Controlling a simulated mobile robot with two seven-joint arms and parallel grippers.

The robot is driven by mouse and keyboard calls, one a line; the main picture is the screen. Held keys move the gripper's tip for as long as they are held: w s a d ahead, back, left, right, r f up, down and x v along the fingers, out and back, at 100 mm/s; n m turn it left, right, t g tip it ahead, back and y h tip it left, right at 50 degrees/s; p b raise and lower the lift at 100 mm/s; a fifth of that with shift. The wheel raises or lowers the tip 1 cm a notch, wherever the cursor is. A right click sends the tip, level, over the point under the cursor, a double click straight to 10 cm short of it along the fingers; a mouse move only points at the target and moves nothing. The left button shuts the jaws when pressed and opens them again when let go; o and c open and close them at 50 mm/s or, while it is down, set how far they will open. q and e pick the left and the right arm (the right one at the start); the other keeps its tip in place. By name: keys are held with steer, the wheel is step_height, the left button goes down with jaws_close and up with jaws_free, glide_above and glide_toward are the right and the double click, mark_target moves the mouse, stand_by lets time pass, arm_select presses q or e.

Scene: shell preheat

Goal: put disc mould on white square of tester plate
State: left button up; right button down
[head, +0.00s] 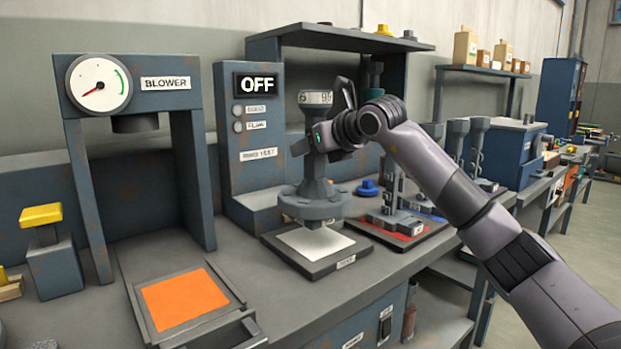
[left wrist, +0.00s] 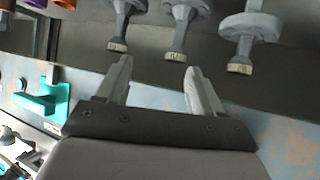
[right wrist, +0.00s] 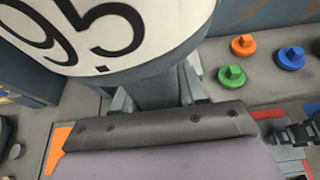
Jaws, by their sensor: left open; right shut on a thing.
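The disc mould (head: 315,207) is a dark grey flanged disc on a post, with a white number label on top. My right gripper (head: 318,137) is shut on its post and holds it upright over the white square (head: 340,240) of the tester plate (head: 293,262). The disc appears slightly above the square; contact underneath is hard to see. In the right wrist view the large "95" label (right wrist: 95,30) hides much of the mould, and the fingers (right wrist: 155,95) flank its grey post. My left gripper (left wrist: 158,78) is open and empty in the left wrist view.
The tester cabinet with an "OFF" display (head: 257,83) stands behind. Grey stands on a red-marked tray (head: 428,238) are to the right. A blower frame (head: 75,150) and an orange square plate (head: 185,300) are to the left. Several labelled grey pieces (left wrist: 180,30) are beyond my left gripper.

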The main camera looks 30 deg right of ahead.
mark_target(310, 170)
steer(key=shift+f, duration=0.15)
step_height(310, 170, down, 4)
steer(key=shift+b, duration=0.65)
arm_select(q)
steer(key=shift+w+d, duration=0.1)
steer(key=shift+d, duration=0.15)
arm_select(e)
steer(key=shift+f, duration=0.15)
arm_select(q)
steer(key=shift+r, duration=0.15)
arm_select(e)
steer(key=c, duration=0.6)
jaws_free()
steer(key=shift+f, duration=0.1)
arm_select(q)
steer(key=shift+w, duration=0.1)
